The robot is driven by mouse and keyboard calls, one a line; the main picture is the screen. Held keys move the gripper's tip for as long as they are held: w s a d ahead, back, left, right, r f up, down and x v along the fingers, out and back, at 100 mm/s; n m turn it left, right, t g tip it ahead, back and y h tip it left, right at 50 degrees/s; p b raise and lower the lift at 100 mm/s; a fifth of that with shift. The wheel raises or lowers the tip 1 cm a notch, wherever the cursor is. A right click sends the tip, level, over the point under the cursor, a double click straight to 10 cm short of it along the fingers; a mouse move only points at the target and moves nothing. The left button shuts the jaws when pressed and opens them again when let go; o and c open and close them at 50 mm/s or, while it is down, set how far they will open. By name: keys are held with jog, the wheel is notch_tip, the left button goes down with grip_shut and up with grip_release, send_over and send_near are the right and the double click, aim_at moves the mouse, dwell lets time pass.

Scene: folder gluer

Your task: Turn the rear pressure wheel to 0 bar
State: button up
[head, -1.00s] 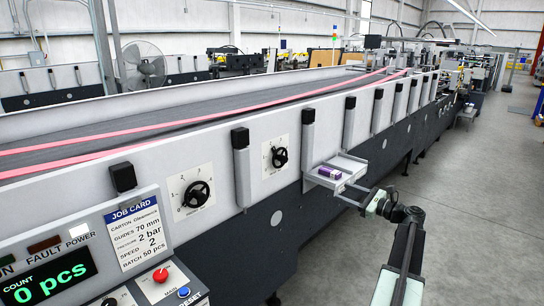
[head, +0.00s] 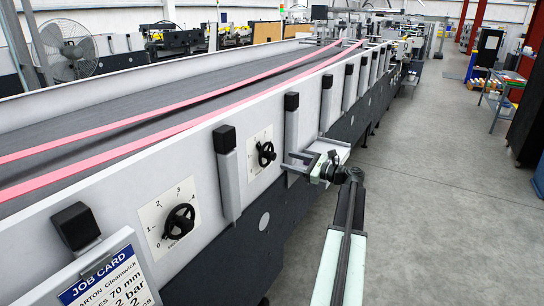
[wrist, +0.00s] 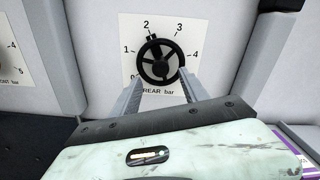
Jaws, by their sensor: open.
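The rear pressure wheel (wrist: 159,62) is a black spoked handwheel on a white dial plate marked "REAR bar" in the wrist view. Its dark knob lies near the 2. In the head view the rear wheel (head: 266,153) is the farther of two wheels on the grey machine side. My gripper (wrist: 160,77) is open, with one finger on each side of the wheel's lower part in the picture. I cannot tell whether either finger touches it. In the head view my gripper (head: 293,163) is just right of this wheel.
A nearer, similar wheel (head: 179,221) sits on its own dial to the left. A dark-capped post (head: 227,170) stands between the two dials. A job card (head: 103,281) is at lower left. A purple box (wrist: 309,162) shows at the wrist view's right edge.

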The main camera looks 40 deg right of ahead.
aim_at(275, 157)
jog(key=x, duration=0.7)
jog(key=shift+w, duration=0.1)
